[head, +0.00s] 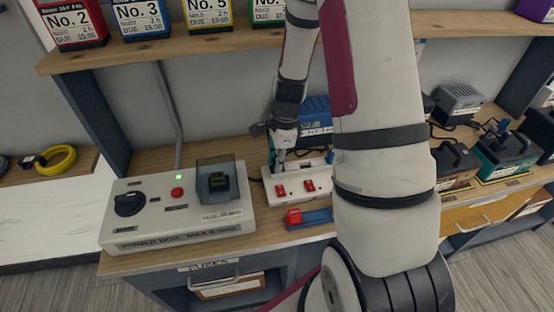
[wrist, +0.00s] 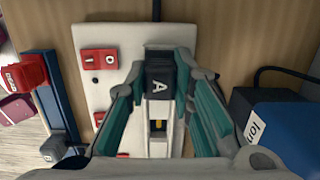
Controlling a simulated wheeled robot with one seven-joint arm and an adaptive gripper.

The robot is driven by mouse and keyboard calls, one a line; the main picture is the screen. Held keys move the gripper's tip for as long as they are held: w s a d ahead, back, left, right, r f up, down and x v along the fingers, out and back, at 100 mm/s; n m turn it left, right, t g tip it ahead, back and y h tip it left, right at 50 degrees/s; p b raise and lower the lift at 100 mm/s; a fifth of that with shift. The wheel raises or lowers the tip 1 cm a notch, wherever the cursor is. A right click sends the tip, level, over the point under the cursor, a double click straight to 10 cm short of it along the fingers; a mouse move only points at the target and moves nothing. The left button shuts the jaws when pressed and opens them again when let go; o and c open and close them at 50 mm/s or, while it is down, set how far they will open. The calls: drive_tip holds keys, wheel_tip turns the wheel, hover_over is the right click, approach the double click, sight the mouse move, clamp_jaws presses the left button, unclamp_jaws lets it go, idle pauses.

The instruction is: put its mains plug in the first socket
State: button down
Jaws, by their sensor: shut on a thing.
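My gripper (head: 281,156) points down over a white socket strip (head: 290,196) on the bench. In the wrist view the gripper (wrist: 158,95) is shut on a black mains plug (wrist: 158,72) marked "A". The plug is over the strip (wrist: 122,36), in line with the strip's right-hand column. I cannot tell whether it touches the strip or is above it; the socket face under it is hidden. Red rocker switches (wrist: 99,60) run along the strip's left side in the wrist view. They also show in the head view (head: 281,190).
A blue holder (head: 316,217) with a red piece stands in front of the strip. The grey power box (head: 170,226), its green lamp lit, is on the left. A blue unit (head: 314,106) stands behind the strip. More chargers (head: 508,146) fill the right.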

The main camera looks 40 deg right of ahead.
drive_tip(key=c, duration=1.3)
unclamp_jaws()
drive_tip(key=r, duration=0.4)
drive_tip(key=d+r, duration=0.1)
drive_tip(key=r, duration=0.7)
drive_tip(key=shift+s+d, duration=0.2)
drive_tip(key=shift+s, duration=0.05)
drive_tip(key=shift+f, duration=0.1)
